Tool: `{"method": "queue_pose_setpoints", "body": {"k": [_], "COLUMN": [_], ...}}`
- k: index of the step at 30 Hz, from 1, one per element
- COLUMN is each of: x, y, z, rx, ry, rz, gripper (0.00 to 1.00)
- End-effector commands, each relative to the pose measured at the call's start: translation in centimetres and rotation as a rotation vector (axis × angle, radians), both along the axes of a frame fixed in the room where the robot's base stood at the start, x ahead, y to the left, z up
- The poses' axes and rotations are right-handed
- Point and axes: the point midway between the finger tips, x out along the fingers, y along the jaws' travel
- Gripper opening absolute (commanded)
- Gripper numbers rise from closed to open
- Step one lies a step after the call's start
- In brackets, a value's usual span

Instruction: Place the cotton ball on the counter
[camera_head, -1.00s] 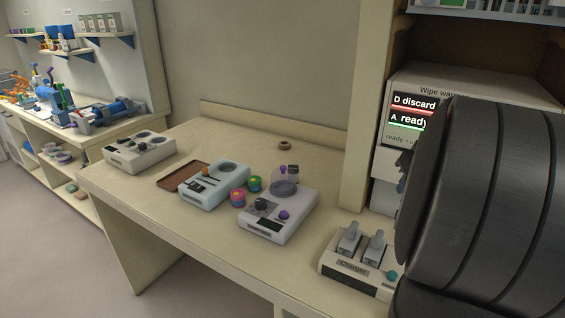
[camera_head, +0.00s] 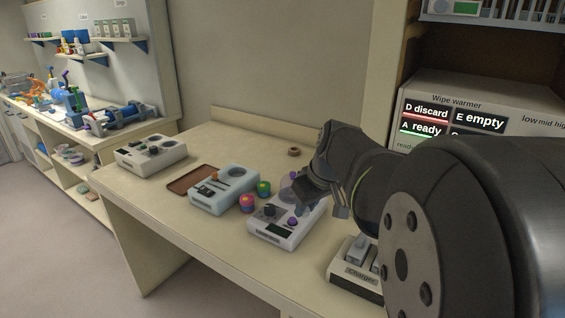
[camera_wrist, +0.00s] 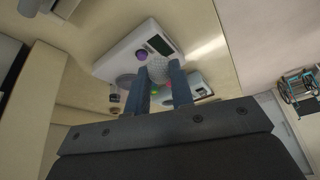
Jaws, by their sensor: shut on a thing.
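The cotton ball (camera_wrist: 158,69) is a pale grey-white textured ball between the two fingertips of my gripper (camera_wrist: 160,80) in the wrist view. The gripper is shut on it. In the head view my gripper (camera_head: 308,190) is above the right part of the beige counter (camera_head: 235,138), over the white device with purple knobs. I cannot make out the ball in the head view; the gripper seems to hide it.
The white device (camera_head: 268,228), a pale blue device (camera_head: 215,200), two colourful small pots (camera_head: 247,203) and a brown tray (camera_head: 184,186) stand on the counter. Another device (camera_head: 140,156) is at left, a charger (camera_head: 345,283) at right.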

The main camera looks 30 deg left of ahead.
Motion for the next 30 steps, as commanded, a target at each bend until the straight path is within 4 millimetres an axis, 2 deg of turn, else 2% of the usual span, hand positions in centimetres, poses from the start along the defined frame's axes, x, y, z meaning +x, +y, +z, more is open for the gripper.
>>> {"method": "queue_pose_setpoints", "body": {"k": [1,6,9,13,24,30], "x": [0.0,0.0,0.0,-0.3,-2.7,-3.4], "y": [0.0,0.0,0.0,0.8,8.4,10.8], "z": [-1.4,-5.3,-7.1,-8.4,-13.2,-14.7], "rx": [-0.002,-0.001,0.000,0.000,-0.002,0.001], "ry": [0.005,0.004,0.002,0.002,0.001,0.000], "rz": [-0.001,-0.002,-0.001,0.002,0.004,0.000], "gripper": [0.01,0.01,0.01,0.01,0.01,0.01]}}
